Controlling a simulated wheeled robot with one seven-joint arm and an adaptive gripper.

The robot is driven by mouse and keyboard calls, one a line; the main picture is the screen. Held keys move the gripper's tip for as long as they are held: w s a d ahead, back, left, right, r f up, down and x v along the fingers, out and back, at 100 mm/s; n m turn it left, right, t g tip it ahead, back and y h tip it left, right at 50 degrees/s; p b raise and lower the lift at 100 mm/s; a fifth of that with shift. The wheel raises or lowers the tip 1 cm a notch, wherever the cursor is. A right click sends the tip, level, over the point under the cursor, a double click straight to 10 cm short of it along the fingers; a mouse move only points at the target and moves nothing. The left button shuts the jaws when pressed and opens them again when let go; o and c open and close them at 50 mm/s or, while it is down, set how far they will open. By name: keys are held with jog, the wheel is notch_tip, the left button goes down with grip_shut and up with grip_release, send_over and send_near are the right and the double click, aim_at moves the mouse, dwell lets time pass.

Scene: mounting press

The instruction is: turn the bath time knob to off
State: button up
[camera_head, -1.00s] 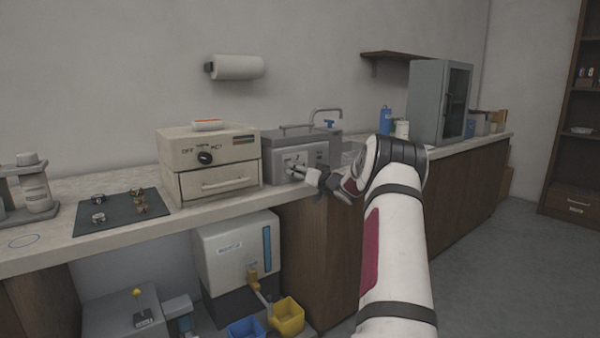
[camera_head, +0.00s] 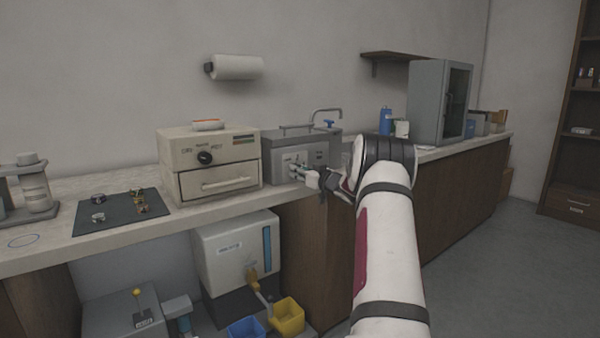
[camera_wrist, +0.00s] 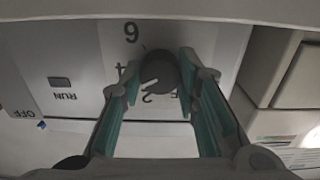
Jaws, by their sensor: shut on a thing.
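The grey bath (camera_head: 276,165) stands on the counter with its control face toward me. In the wrist view its time knob (camera_wrist: 158,75) is a dark round knob with a light pointer mark. It sits on a pale panel with printed digits, a 6 and a 2 among them, seen upside down. My gripper (camera_wrist: 162,80) has its two teal-lined fingers on either side of the knob and is shut on it. In the head view my gripper (camera_head: 297,174) reaches the bath's front, and the knob itself is too small to make out.
A beige box (camera_head: 220,150) with its own dial and a drawer stands close left of the bath. A curved tap (camera_head: 325,112) rises behind it. A small RUN-labelled button (camera_wrist: 60,81) and an OFF label share the panel. Open floor lies right.

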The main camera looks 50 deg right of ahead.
jog(key=n+b, duration=0.1)
jog(key=n, duration=0.3)
jog(key=shift+f+n, duration=0.1)
jog(key=shift+n, duration=0.2)
jog(key=n+b, duration=0.3)
jog(key=n, duration=0.2)
jog(key=shift+n, duration=0.3)
jog(key=n+b, duration=0.4)
jog(key=n, duration=0.1)
jog(key=shift+f, duration=0.1)
jog(key=shift+n+b, duration=1.8)
jog(key=shift+n, duration=0.6)
jog(key=o, duration=1.2)
